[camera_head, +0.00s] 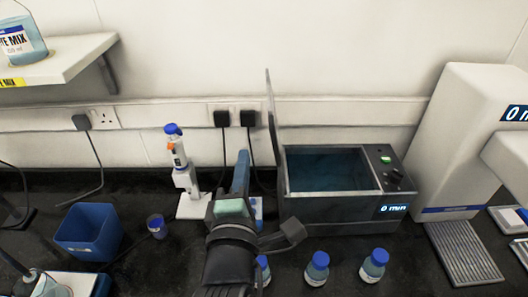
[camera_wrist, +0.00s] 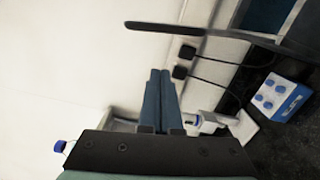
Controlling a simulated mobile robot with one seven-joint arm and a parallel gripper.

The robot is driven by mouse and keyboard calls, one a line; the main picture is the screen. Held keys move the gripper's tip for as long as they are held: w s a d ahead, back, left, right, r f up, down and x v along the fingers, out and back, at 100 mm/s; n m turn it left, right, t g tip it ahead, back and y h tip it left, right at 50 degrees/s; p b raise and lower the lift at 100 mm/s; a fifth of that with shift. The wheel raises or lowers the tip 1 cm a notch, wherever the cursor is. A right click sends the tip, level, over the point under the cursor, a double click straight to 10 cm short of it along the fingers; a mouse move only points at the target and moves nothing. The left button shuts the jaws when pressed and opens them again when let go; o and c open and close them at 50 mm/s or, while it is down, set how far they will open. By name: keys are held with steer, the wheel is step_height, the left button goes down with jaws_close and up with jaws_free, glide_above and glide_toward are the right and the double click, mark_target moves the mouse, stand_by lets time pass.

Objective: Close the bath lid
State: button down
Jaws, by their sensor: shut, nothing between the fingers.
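The water bath (camera_head: 383,180) is a grey box with an open top, dark blue water inside and a control panel on its right. Its lid (camera_head: 270,105) stands upright at the bath's left edge, seen nearly edge-on. In the wrist view the lid (camera_wrist: 165,27) shows as a dark bar along the top, with part of the bath (camera_wrist: 240,40) at the upper right. My gripper (camera_head: 242,158) is left of the lid, apart from it. Its fingers (camera_wrist: 161,76) are together with nothing between them.
A pipette on a stand (camera_head: 186,180), a blue bin (camera_head: 88,232) and a small cup (camera_head: 157,226) are to the left. Blue-capped bottles (camera_head: 317,268) stand in front of the bath. A white machine (camera_head: 460,140) is close on its right. Plugs and cables (camera_head: 222,119) are behind.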

steer(key=shift+w+d+r+p, duration=0.15)
steer(key=shift+d+p, duration=0.1)
steer(key=shift+d, duration=0.65)
steer(key=shift+w+d+r+p, duration=0.1)
steer(key=shift+d+p, duration=0.15)
steer(key=shift+d, duration=0.6)
steer(key=shift+d+r, duration=0.1)
steer(key=shift+d, duration=0.05)
